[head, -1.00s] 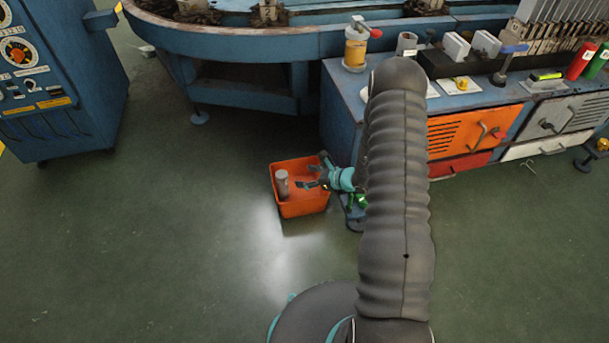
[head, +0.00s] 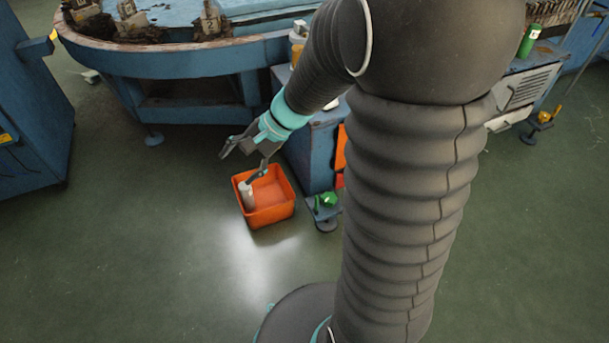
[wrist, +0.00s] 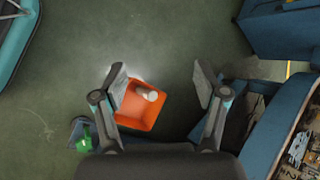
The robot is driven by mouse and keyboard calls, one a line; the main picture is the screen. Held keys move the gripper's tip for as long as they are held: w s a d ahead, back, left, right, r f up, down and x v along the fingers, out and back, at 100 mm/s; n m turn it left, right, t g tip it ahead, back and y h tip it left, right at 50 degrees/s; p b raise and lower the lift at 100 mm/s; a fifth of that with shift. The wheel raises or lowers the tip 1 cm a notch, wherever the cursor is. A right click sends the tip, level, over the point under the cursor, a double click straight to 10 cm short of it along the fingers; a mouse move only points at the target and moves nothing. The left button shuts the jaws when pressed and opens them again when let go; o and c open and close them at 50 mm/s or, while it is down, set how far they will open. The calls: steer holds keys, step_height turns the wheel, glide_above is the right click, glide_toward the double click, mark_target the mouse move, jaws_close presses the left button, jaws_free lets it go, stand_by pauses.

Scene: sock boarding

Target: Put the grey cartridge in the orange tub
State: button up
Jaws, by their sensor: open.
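The orange tub (head: 270,214) stands on the floor beside the blue workbench, and it also shows in the wrist view (wrist: 135,117). The grey cartridge (head: 247,196) is inside the tub, near its left wall in the head view. It also shows in the wrist view (wrist: 148,94), apart from both fingers. My gripper (head: 243,167) is open and empty, above the tub. Its two spread fingers show in the wrist view (wrist: 160,80), with bare floor between them to the right of the tub. One finger hides part of the tub's edge there.
A green item (head: 327,200) sits on a low blue stand right of the tub. The blue workbench (head: 312,150) and a large round blue table (head: 185,55) stand behind. A blue cabinet (head: 35,110) is at the left. The floor in front of the tub is clear.

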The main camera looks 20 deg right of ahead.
steer(key=s+d+r+n+t+h, duration=0.1)
steer(key=s+d+r+n+h, duration=0.2)
steer(key=s, duration=0.6)
steer(key=s+d+r+n+t+h, duration=0.2)
steer(key=s+d+r+n+h, duration=0.2)
steer(key=s+r, duration=0.4)
steer(key=shift+s+d+n+t+h, duration=0.3)
steer(key=shift+s+n+h, duration=0.3)
steer(key=shift+n, duration=0.8)
